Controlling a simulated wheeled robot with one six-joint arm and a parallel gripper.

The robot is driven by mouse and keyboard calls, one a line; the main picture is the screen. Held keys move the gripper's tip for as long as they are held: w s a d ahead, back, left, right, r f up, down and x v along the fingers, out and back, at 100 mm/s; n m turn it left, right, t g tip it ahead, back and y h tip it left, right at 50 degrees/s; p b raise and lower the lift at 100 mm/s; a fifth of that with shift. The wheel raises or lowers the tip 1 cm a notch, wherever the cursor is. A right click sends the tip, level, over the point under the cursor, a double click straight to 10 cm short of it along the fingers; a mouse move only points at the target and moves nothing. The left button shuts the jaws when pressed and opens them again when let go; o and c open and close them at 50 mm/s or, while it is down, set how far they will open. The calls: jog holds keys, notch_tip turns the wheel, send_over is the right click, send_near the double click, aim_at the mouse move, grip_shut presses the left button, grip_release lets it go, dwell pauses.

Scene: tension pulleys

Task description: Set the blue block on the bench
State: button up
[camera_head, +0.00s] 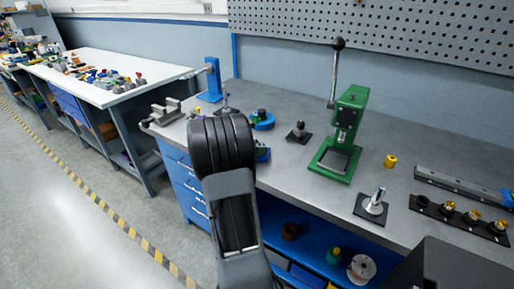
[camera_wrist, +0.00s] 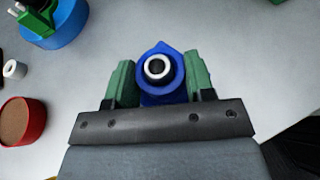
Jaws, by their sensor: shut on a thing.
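The blue block (camera_wrist: 163,98) has a pointed top edge and a white ring with a dark hole in it. In the wrist view it sits between the green fingers of my gripper (camera_wrist: 159,76), which are shut on its two sides. The grey bench (camera_head: 295,152) lies beneath, and its top also fills much of the wrist view (camera_wrist: 245,60). In the head view my dark arm hides most of the gripper; only a small blue and green part (camera_head: 262,152) shows beside it. I cannot tell whether the block touches the bench.
A round blue fixture (camera_head: 263,121) stands near the block, with a red cup (camera_wrist: 22,122) and small white ring (camera_wrist: 14,69) left in the wrist view. A green press (camera_head: 338,145), a dark-based post (camera_head: 298,132) and a yellow part (camera_head: 390,160) stand to the right. A vise (camera_head: 165,111) is left.

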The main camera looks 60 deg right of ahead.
jog(key=shift+f, duration=0.15)
jog(key=o, duration=1.2)
jog(key=shift+a+r, duration=0.1)
jog(key=shift+r, duration=0.2)
jog(key=v, duration=1.2)
jog(key=s+a+f+m+t+y, duration=0.1)
jog(key=a+m+y, duration=0.3)
jog(key=a, duration=0.7)
jog(key=s+a+f+m+t+y, duration=0.1)
jog(key=a+m+t+y, duration=0.3)
jog(key=a, duration=0.7)
jog(key=s+a+m+t+y, duration=0.3)
jog(key=a+m+y, duration=0.1)
jog(key=a, duration=0.7)
jog(key=shift+f+m+y, duration=0.3)
jog(key=shift+f+m, duration=0.1)
jog(key=shift+m, duration=0.3)
